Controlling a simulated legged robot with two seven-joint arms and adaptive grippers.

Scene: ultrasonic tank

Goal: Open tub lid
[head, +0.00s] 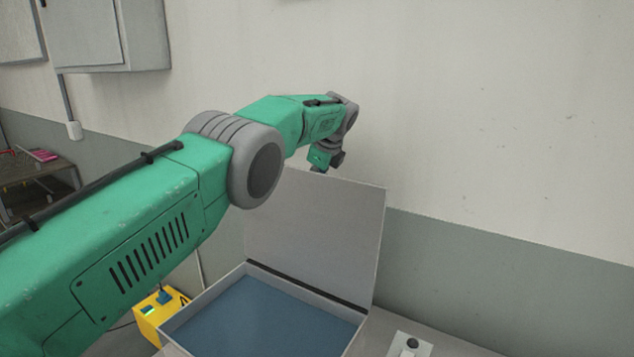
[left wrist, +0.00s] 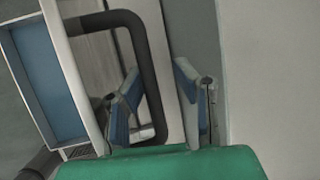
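The tub (head: 205,301) stands at the lower middle of the head view, with blue inside. Its grey lid (head: 318,235) stands raised, nearly upright, at the back edge. My left gripper (head: 322,165) is at the lid's top edge, its fingertips hidden behind the lid. In the left wrist view the lid (left wrist: 75,90) shows nearly edge-on, with a black looped handle (left wrist: 151,80) on it. The fingers of my left gripper (left wrist: 160,108) are apart, one on each side of the handle's bar, with a visible gap on the right. My right gripper is not in view.
A yellow box (head: 153,318) stands left of the tub. A small switch plate (head: 410,345) lies on the surface to its right. The wall (head: 500,120) is close behind the lid. A shelf (head: 35,185) is at the far left.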

